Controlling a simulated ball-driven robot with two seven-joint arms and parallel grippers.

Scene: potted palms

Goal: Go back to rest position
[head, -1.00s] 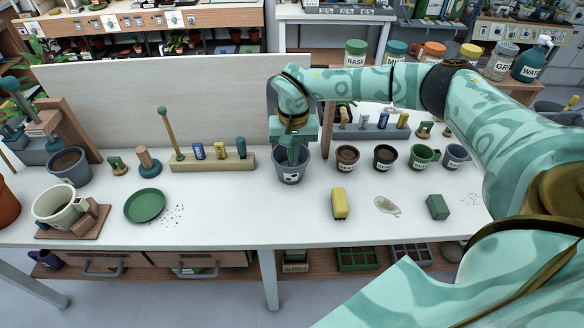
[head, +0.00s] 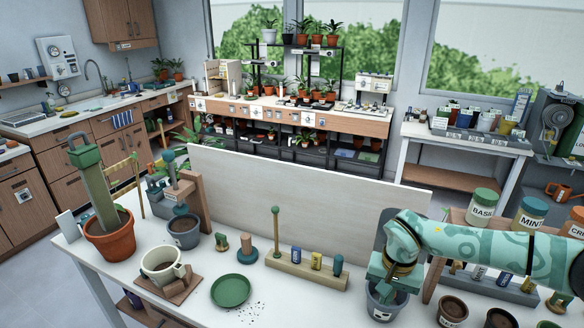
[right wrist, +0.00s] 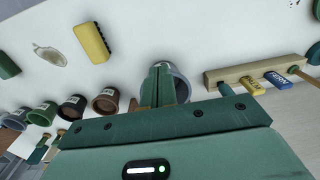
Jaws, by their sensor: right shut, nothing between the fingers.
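My right gripper (head: 383,290) reaches in from the right and points down at a blue-grey labelled pot (head: 382,314) on the white table. Its fingers are at the pot's mouth; I cannot tell how deep they reach. In the right wrist view the green fingers of the right gripper (right wrist: 160,85) are together with nothing between them, in front of the same pot (right wrist: 184,85). My left gripper is out of view.
A wooden block (head: 306,272) with small labelled pieces and an upright stick stands left of the pot. A green plate (head: 231,291), a cream mug (head: 160,264) and a terracotta pot (head: 110,238) are further left. A pale upright board (head: 300,195) runs behind.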

